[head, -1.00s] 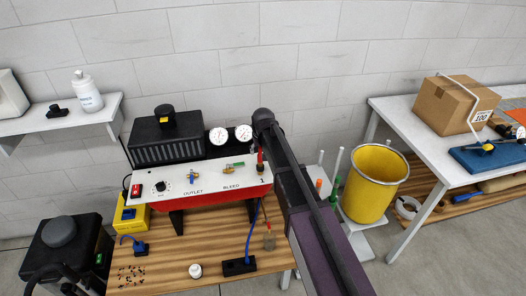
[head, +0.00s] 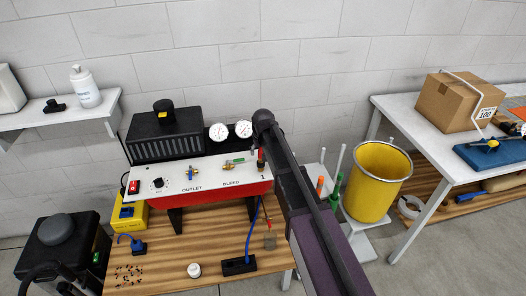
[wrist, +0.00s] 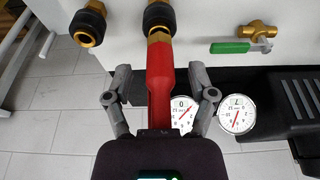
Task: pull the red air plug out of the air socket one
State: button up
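The red air plug (wrist: 160,85) is in the middle of the wrist view, its brass end running up into a black-collared air socket (wrist: 159,15) on the panel. My gripper (wrist: 160,96) is open, with one finger on each side of the plug and a visible gap to it on both sides. A second black-collared socket with a brass end (wrist: 89,23) is beside it at the left. In the head view, a small part of the red plug (head: 261,161) shows at the panel's right end; my arm hides most of my gripper there.
The white-topped red panel (head: 200,176) stands on a wooden bench (head: 205,237). A green-handled valve (wrist: 240,47) and two gauges (wrist: 237,113) are near my gripper. A blue hose (head: 252,222) hangs in front. A yellow bin (head: 377,182) is at the right.

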grip_shut()
jog(key=shift+r+p, duration=0.45)
jog(key=shift+p, duration=0.05)
